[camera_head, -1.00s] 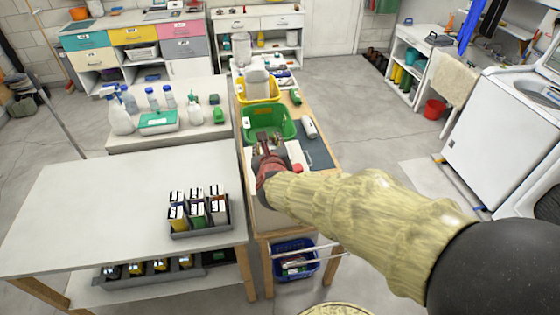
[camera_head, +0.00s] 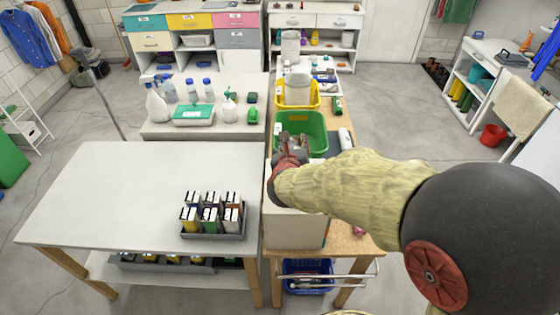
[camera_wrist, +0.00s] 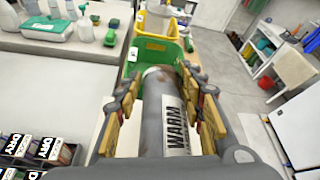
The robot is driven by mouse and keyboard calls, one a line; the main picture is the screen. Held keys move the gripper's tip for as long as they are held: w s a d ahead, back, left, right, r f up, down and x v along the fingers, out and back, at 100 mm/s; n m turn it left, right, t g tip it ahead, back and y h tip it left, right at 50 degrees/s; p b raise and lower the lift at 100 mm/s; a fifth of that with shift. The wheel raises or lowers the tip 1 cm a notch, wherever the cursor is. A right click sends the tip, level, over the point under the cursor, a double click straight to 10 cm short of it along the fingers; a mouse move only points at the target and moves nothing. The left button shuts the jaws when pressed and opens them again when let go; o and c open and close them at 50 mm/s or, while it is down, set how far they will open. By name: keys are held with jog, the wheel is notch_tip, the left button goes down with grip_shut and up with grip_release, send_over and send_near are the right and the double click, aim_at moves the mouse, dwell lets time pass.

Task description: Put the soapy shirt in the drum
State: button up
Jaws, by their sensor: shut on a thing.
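My gripper (camera_head: 293,146) is over the narrow bench, in front of the green bin. In the wrist view my gripper (camera_wrist: 163,92) is shut on a grey cylinder (camera_wrist: 158,115) with a white label reading WARM, which lies between its two fingers. I cannot make out a soapy shirt. The drum is not in view. A plain white panel (camera_head: 542,152) at the right edge is part of the washer's side.
The green bin (camera_head: 318,125) and yellow bin (camera_head: 314,103) stand on the narrow bench. A grey table (camera_head: 120,195) with a tray of boxes (camera_head: 238,232) is at left. Spray bottles (camera_head: 157,103) stand behind it.

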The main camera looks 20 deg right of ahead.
jog(key=w+a+f, duration=0.1)
jog(key=f, duration=0.1)
jog(key=w+a+f, duration=0.1)
jog(key=f, duration=0.1)
jog(key=w+a+f, duration=0.1)
jog(key=a, duration=0.1)
jog(key=shift+f+b, duration=0.4)
jog(key=shift+w+f, duration=0.15)
jog(key=shift+f, duration=1.5)
jog(key=shift+f+b, duration=0.15)
jog(key=shift+b, duration=0.3)
jog(key=o, duration=1.2)
jog(key=shift+o, duration=0.2)
